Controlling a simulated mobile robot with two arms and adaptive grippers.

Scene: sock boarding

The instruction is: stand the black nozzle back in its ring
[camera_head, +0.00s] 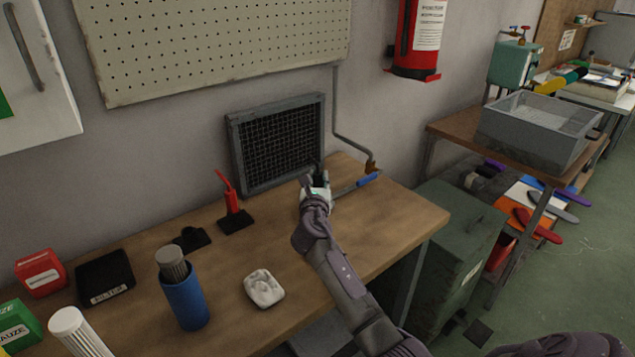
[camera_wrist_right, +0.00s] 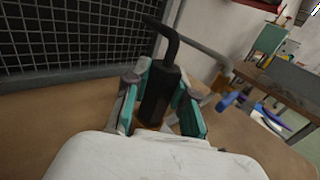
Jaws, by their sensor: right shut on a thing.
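The black nozzle (camera_wrist_right: 158,92), with a bent tip, is between the teal-lined fingers of my right gripper (camera_wrist_right: 160,108), which is shut on it. In the head view my right gripper (camera_head: 318,182) is near the back of the bench, in front of the mesh panel, and mostly covers the nozzle. I cannot tell whether the nozzle's foot touches the bench. A low black holder (camera_head: 191,239), apparently the empty ring, sits to the left. Beside it a red nozzle (camera_head: 231,195) stands upright in a similar black base (camera_head: 236,222). My left gripper is not in view.
The framed mesh panel (camera_head: 278,145) stands close behind my right gripper. A pipe with a brass fitting (camera_head: 372,167) and a blue handle (camera_head: 368,179) are just right.

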